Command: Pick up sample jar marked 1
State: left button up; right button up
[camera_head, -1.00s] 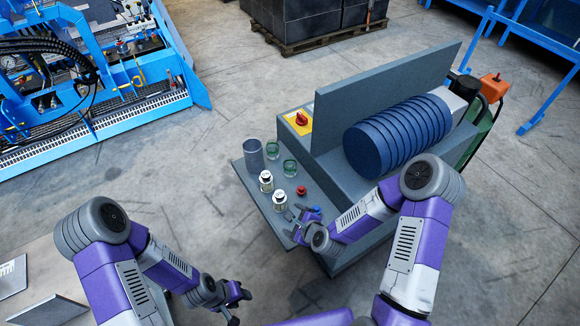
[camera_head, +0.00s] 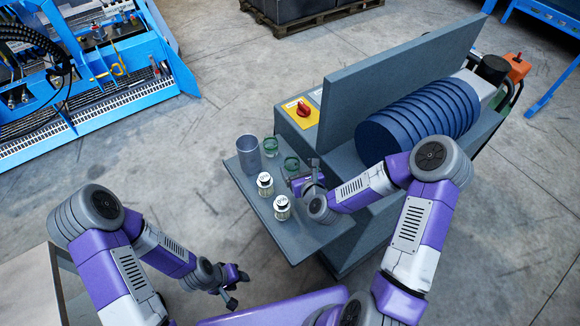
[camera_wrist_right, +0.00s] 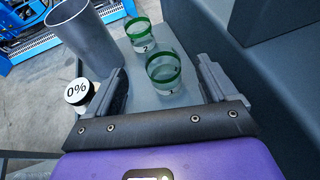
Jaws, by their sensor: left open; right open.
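Two clear glass jars with green bands stand on the grey side shelf (camera_head: 247,187). The far jar (camera_head: 270,147) also shows in the right wrist view (camera_wrist_right: 145,35); its small mark looks like a 2. My right gripper (camera_head: 303,175) is open beside the near jar. In the right wrist view its fingers (camera_wrist_right: 161,68) spread to either side of that jar, not visibly touching it. My left gripper (camera_head: 234,288) is open and empty, away from the shelf.
A grey cup (camera_head: 249,155) stands left of the jars. Two white-lidded pots (camera_head: 265,184) (camera_head: 282,208) stand nearer; one lid reads 0% in the right wrist view (camera_wrist_right: 77,92). A tall grey panel (camera_head: 395,80) and blue ribbed drum (camera_head: 415,120) bound the right.

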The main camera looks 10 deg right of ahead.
aim_at(290, 159)
jog(key=shift+w+f+b, duration=0.2)
jog(key=shift+f+b, duration=0.05)
jog(key=shift+f, duration=0.25)
jog(key=shift+w+f+b, duration=0.2)
jog(key=shift+f+b, duration=0.05)
jog(key=shift+f, duration=0.25)
jog(key=b+x, duration=0.1)
jog(key=x, duration=0.6)
jog(key=shift+w+b, duration=0.2)
jog(key=shift+b, duration=0.15)
pick_arm(q)
jog(key=f, duration=0.3)
jog(key=shift+w+f, duration=0.25)
jog(key=shift+w, duration=0.1)
pick_arm(e)
jog(key=c, duration=1.1)
